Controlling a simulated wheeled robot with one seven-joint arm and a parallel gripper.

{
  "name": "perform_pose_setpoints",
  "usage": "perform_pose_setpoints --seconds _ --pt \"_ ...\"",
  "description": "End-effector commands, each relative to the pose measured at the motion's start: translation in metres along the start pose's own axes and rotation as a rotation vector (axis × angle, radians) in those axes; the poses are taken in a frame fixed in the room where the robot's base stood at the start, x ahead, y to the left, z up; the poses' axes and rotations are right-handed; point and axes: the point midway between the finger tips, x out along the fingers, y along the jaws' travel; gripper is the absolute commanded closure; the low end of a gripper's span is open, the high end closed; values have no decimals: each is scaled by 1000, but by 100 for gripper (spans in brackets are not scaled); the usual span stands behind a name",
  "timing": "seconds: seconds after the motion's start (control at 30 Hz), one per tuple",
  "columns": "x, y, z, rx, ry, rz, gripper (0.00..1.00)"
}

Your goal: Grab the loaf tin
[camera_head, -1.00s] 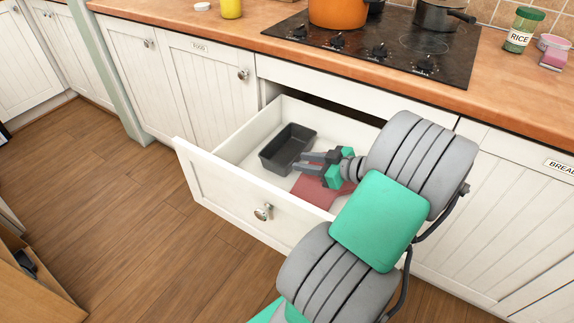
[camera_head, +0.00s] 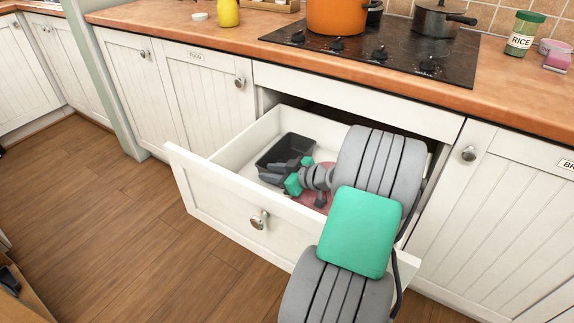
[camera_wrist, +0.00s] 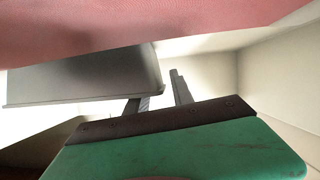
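The loaf tin (camera_head: 297,145) is a dark grey rectangular pan inside the open drawer, near its left end. In the wrist view the tin (camera_wrist: 85,78) fills the left side. My gripper (camera_head: 272,172) is low in the drawer at the tin's near side and hides part of it. In the wrist view my gripper's two fingers (camera_wrist: 161,95) are apart. One finger overlaps the tin's edge and is partly hidden there, while the other lies to the right of it. I cannot tell whether either finger touches the tin.
The open white drawer (camera_head: 215,208) has walls close around my gripper. A reddish flat item (camera_head: 318,200) lies in it beside the tin, and also shows across the top of the wrist view (camera_wrist: 150,30). The counter (camera_head: 200,42) and hob (camera_head: 370,55) with an orange pot (camera_head: 336,15) are above.

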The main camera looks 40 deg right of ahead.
Motion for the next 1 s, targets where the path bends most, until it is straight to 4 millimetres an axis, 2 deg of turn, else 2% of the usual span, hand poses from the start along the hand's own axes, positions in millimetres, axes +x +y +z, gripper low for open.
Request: perform_pose_setpoints --seconds 0.1,0.43,1.0 --pt "-1 0 -1 0 0 0 73" --pt "-1 0 -1 -1 0 0 100" --pt "-1 0 0 0 0 -1 100"
